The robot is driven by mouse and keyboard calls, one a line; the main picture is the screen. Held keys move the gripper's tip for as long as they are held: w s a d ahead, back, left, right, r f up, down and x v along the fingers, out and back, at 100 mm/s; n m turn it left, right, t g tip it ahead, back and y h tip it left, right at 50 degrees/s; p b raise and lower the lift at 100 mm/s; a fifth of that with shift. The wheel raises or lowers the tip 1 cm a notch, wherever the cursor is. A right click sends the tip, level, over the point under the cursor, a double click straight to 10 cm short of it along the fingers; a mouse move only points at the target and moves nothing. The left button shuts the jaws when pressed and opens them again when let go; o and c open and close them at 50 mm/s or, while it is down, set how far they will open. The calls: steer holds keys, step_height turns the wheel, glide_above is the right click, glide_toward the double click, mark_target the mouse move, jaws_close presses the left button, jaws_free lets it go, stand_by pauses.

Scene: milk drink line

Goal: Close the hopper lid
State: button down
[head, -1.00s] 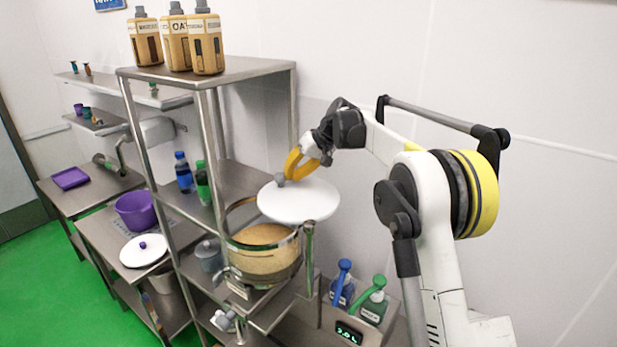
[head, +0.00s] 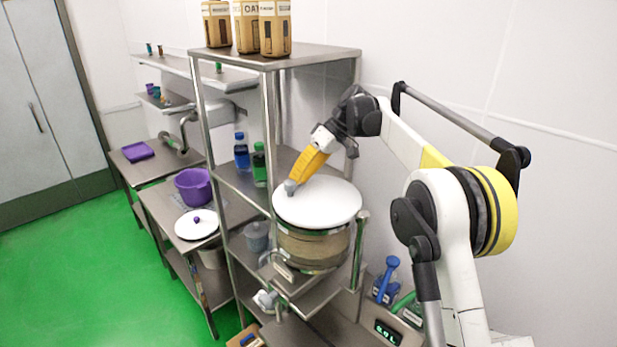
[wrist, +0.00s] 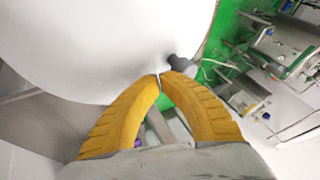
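The white round hopper lid (head: 330,204) lies over the top of the hopper (head: 315,248) in the head view and covers its opening. It looks about level; whether it touches the rim all round I cannot tell. A grey knob (head: 290,187) sits at the lid's left edge. My gripper (head: 297,177), with yellow fingers, is at this knob. In the wrist view the lid (wrist: 110,40) fills the upper left, and the knob (wrist: 178,62) is just beyond my fingertips (wrist: 160,75). The fingertips meet with nothing visible between them.
The hopper stands on a steel rack with posts beside it and a top shelf (head: 325,55) bearing cartons. A post (head: 358,250) rises right of the hopper. Bottles (head: 242,153) stand on the middle shelf.

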mark_target(320, 189)
steer(key=shift+s+a+b, duration=0.35)
steer(key=shift+s+a, duration=0.15)
steer(key=shift+s, duration=0.3)
steer(key=v, duration=1.2)
steer(key=s+d+r+m+t+h, duration=0.25)
steer(key=s+d+r, duration=0.2)
steer(key=s, duration=0.25)
steer(key=s+d+f+m+t+h, duration=0.1)
steer(key=s+d+f+m+t, duration=0.2)
steer(key=s, duration=0.7)
steer(key=s+d+f+m+t+h, duration=0.1)
steer(key=s+d+f+m+h, duration=0.15)
steer(key=s+d+f, duration=0.55)
steer(key=s+d+f+m+t+h, duration=0.1)
steer(key=s+f, duration=0.3)
steer(key=s, duration=0.3)
steer(key=s+d+f+m+t, duration=0.1)
steer(key=s+f+m, duration=0.1)
steer(key=s+f, duration=0.3)
step_height(320, 189, down, 33)
steer(key=b, duration=3.5)
steer(key=shift+s+a+f, duration=0.15)
steer(key=shift+s+f, duration=0.1)
steer(key=shift+s, duration=0.15)
